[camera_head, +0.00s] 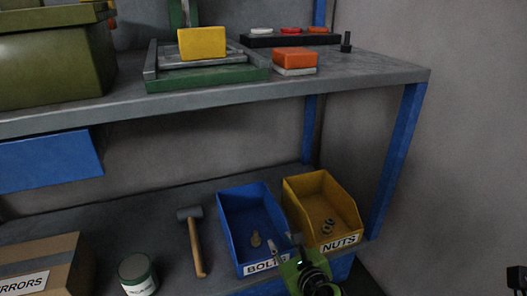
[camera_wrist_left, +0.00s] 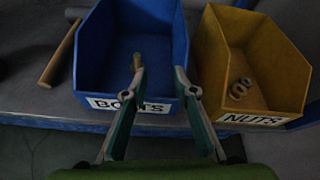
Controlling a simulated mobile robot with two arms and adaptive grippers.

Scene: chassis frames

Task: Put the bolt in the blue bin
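The blue bin (camera_head: 233,222), labelled BOLTS, stands on the lower shelf and also shows in the left wrist view (camera_wrist_left: 100,62). A small brass-coloured piece, apparently a bolt (camera_head: 256,239), lies inside it near the front. A dark bolt (camera_head: 346,42) stands upright at the right of the upper shelf. My left gripper (camera_head: 287,247) is at the front of the blue bin.
The yellow NUTS bin (camera_head: 350,212) with nuts stands right of the blue bin. A mallet (camera_head: 195,240), a can (camera_head: 137,272) and a cardboard box (camera_head: 50,262) are to the left. The upper shelf (camera_head: 385,72) overhangs behind, with a blue post (camera_head: 395,150) at right.

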